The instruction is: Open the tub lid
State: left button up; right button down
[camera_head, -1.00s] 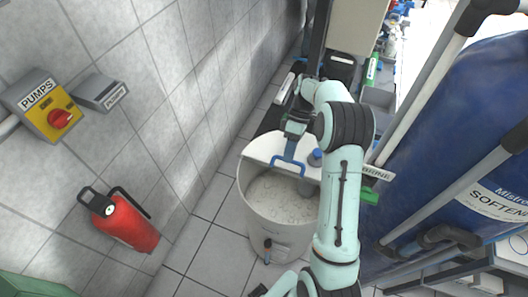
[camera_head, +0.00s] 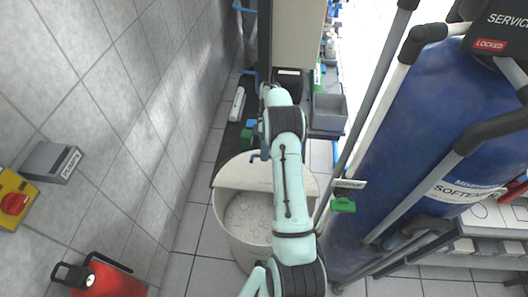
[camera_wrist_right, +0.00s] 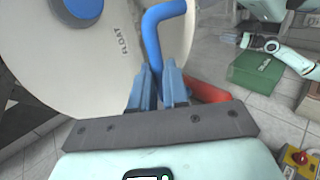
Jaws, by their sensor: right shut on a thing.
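The round white tub (camera_head: 238,245) stands on the tiled floor, with a lumpy pale inside showing at its front. Its white lid part (camera_head: 235,174) is raised along the back of the opening. In the right wrist view, the lid (camera_wrist_right: 115,75) is a broad pale panel at left, marked FLOAT, with a blue bent handle (camera_wrist_right: 153,40). My right gripper (camera_wrist_right: 158,88) has its blue fingers shut on this handle. In the head view, my right forearm hides the tub's right side and most of the gripper.
A large blue softener tank (camera_head: 420,130) and pipes stand close on the right. A grey bin (camera_head: 329,113) is behind. Clear floor lies left of the tub.

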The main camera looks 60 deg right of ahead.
jog(key=shift+s+d+f, duration=0.2)
jog(key=shift+f, duration=0.2)
jog(key=c, duration=1.1)
grip_release()
jog(key=shift+d, duration=0.1)
jog(key=shift+w, duration=0.1)
jog(key=shift+r, duration=0.15)
jog(key=shift+w+r, duration=0.1)
